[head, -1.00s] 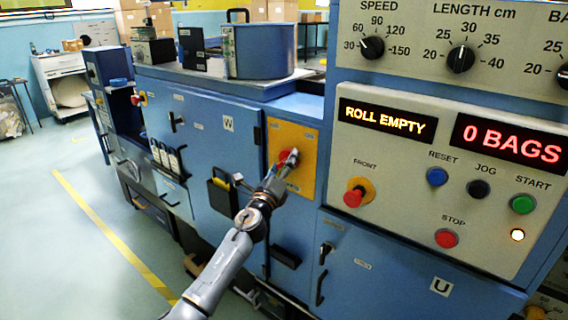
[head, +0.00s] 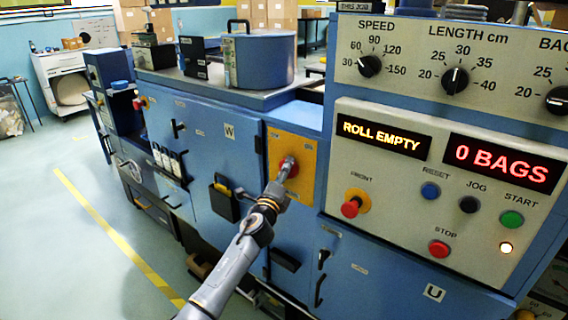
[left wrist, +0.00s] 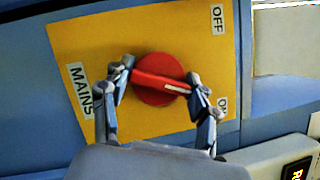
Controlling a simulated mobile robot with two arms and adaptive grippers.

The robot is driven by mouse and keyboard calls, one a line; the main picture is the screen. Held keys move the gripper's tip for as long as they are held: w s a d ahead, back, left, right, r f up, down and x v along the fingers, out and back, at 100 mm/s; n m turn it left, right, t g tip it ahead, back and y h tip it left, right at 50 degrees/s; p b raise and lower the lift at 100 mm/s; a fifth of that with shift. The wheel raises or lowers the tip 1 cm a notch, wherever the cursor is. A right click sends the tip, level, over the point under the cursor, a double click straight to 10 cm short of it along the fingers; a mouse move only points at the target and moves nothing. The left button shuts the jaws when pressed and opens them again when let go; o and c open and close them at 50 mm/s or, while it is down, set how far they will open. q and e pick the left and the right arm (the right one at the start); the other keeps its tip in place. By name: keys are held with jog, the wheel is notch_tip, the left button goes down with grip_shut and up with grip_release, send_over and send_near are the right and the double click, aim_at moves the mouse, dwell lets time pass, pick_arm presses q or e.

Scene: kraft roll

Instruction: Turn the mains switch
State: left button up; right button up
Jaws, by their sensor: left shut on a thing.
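The mains switch is a round red knob (left wrist: 157,80) with a raised bar and a white pointer mark, on a yellow plate (left wrist: 185,30). The plate carries labels MAINS, OFF and ON in the left wrist view; the ON label is partly covered by a finger. My left gripper (left wrist: 160,82) is shut on the bar, one finger at each end. The white mark lies toward the ON label's side. In the head view the left gripper (head: 285,170) reaches the knob (head: 291,165) and hides part of it. My right gripper is not in view.
The control panel (head: 400,170) with "ROLL EMPTY" and "0 BAGS" displays stands right of the switch. A red FRONT button (head: 350,208) sticks out nearby. A black holder (head: 222,197) hangs on the blue cabinet to the left. The floor at left is clear.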

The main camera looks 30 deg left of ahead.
pick_arm(q)
jog(key=n+g+p, duration=0.1)
jog(key=n+p, duration=0.2)
jog(key=p, duration=0.1)
jog(key=n+g+p, duration=0.1)
jog(key=n+p, duration=0.2)
jog(key=p, duration=0.2)
jog(key=n+g+h+p, duration=0.1)
jog(key=n+p, duration=0.3)
jog(key=p, duration=0.1)
jog(key=shift+r+g, duration=0.3)
jog(key=shift+g, duration=0.1)
jog(key=n+h+p, duration=0.1)
jog(key=n+p, duration=0.1)
jog(key=p, duration=0.1)
jog(key=shift+f+g, duration=0.2)
jog(key=shift+g, duration=0.1)
jog(key=shift+f+n, duration=0.1)
jog(key=shift+n, duration=0.2)
jog(key=o, duration=1.1)
jog(key=shift+o, duration=0.2)
